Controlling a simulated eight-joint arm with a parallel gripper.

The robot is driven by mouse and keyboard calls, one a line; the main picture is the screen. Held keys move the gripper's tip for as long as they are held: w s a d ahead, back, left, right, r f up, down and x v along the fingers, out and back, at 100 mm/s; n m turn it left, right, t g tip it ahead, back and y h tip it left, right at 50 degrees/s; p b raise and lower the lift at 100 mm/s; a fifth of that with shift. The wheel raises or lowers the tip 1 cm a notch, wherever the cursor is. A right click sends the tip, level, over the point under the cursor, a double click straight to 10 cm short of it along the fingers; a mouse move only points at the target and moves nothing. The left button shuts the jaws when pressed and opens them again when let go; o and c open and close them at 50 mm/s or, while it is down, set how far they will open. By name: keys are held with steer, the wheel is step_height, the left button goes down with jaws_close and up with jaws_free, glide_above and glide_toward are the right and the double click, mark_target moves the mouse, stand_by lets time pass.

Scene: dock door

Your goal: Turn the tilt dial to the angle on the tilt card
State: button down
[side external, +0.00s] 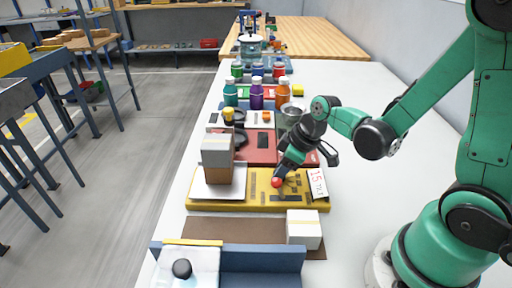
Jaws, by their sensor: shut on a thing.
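The tilt dial (277,183) shows as a small red knob on a yellow panel (243,205) with dark markings. My gripper (281,175) reaches down from the right and is shut on the dial, with its fingers partly hiding it. The dial's exact angle is too small to read. The tilt card (318,184) is a white card at the panel's right end. It appears to read "15" and "TILT", turned sideways.
A grey and brown box (217,158) stands on a white plate left of my gripper. A white block (303,229) and a blue tray (262,261) are in front. Behind are a red panel (262,147), a glass beaker (291,114) and several bottles. The table's right side is clear.

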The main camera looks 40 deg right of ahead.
steer(key=m+h, duration=0.1)
steer(key=m, duration=0.2)
steer(key=m+h, duration=0.1)
steer(key=m, duration=0.3)
steer(key=shift+a+t+h, duration=0.2)
steer(key=shift+t+h, duration=0.1)
steer(key=shift+h, duration=0.1)
steer(key=m+h, duration=0.1)
steer(key=m, duration=0.2)
steer(key=shift+m, duration=0.4)
steer(key=shift+m+g+h, duration=0.6)
steer(key=shift+m+h, duration=0.1)
steer(key=shift+m, duration=1)
steer(key=c, duration=0.5)
jaws_free()
steer(key=shift+a, duration=0.1)
steer(key=shift+v, duration=2.8)
